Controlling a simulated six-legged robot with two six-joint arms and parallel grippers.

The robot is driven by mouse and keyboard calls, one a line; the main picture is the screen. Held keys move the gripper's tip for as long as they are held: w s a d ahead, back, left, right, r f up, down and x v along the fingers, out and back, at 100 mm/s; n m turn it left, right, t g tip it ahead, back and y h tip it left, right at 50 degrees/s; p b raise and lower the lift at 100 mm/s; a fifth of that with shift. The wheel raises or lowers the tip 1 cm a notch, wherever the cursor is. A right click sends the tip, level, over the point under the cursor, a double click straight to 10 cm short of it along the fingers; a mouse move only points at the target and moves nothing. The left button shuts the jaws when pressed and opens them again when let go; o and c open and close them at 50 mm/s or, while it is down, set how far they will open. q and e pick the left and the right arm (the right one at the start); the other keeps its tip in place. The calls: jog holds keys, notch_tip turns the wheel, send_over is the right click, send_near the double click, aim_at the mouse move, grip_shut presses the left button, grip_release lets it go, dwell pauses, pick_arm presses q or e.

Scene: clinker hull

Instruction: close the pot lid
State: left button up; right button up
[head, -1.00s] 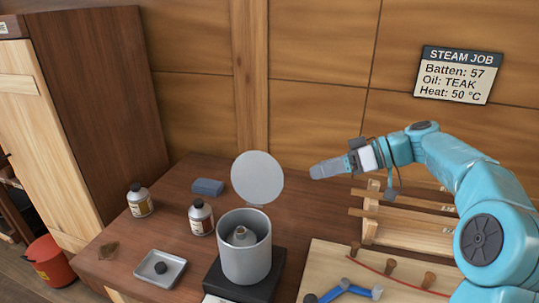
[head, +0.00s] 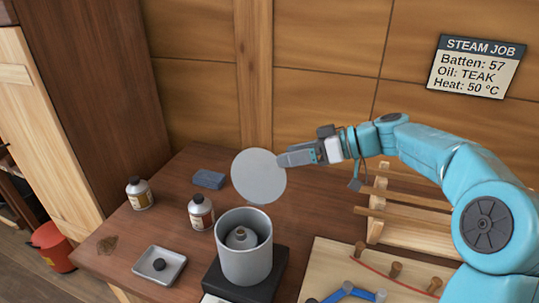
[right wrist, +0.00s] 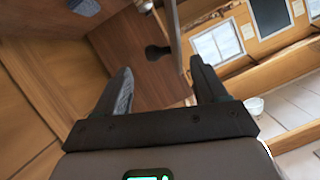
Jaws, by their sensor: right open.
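The grey pot (head: 243,262) stands on a dark block on the bench, with a smaller grey vessel (head: 240,237) inside it. Its round grey lid (head: 256,178) stands open, raised nearly upright behind the pot's mouth. My right gripper (head: 281,160) is at the lid's upper right edge in the head view; whether it touches cannot be told. In the right wrist view my right gripper (right wrist: 160,80) is open, and a dark knob (right wrist: 155,52) shows beyond and between the fingers, beside a thin edge that may be the lid. My left gripper is out of view.
A small tray (head: 180,258) holds a dark round thing. A wooden rack (head: 418,238) and a pegged board (head: 322,262) are at right. A red bucket (head: 52,248) is on the floor.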

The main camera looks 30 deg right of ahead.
aim_at(269, 160)
jog(key=shift+p+x, duration=0.5)
jog(key=shift+x, duration=2.6)
jog(key=shift+s, duration=0.1)
